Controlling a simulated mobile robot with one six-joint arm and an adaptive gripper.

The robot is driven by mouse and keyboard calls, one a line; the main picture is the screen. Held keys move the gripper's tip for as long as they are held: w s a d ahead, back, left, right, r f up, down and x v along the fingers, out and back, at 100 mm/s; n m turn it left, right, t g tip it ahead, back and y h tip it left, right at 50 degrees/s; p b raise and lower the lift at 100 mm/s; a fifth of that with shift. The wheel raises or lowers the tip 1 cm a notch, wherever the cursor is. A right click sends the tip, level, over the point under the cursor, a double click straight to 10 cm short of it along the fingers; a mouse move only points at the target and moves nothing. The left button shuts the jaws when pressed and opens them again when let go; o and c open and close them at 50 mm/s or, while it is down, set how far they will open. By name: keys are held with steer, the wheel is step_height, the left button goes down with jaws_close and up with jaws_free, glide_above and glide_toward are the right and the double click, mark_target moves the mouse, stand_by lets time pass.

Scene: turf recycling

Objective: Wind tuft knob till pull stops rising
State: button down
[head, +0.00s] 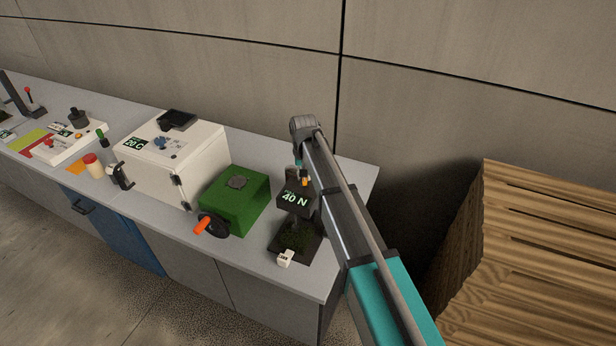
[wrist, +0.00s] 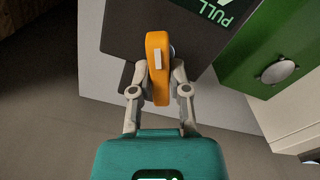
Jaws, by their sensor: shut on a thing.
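The tuft knob (wrist: 157,92) is an orange bar with a white mark, standing on the dark pull tester (wrist: 125,30) in the wrist view. My gripper (wrist: 158,78) is shut on it, one finger on each side. In the head view a bit of the orange knob (head: 305,182) shows beside my arm. The tester's display (head: 294,198) reads 40 N there; only "PULL" shows in the wrist view. A dark green turf piece (head: 294,238) lies on the tester's base. My arm hides the tester's right side.
A small white tag block (head: 285,258) sits at the front. Slatted wood (head: 545,250) stands right of the bench.

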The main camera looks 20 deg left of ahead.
steer(key=m, duration=0.7)
steer(key=shift+s, duration=0.25)
stand_by(0.4)
steer(key=c, duration=0.6)
jaws_free()
steer(key=shift+c, duration=0.2)
steer(key=shift+o, duration=0.2)
steer(key=shift+w, duration=0.15)
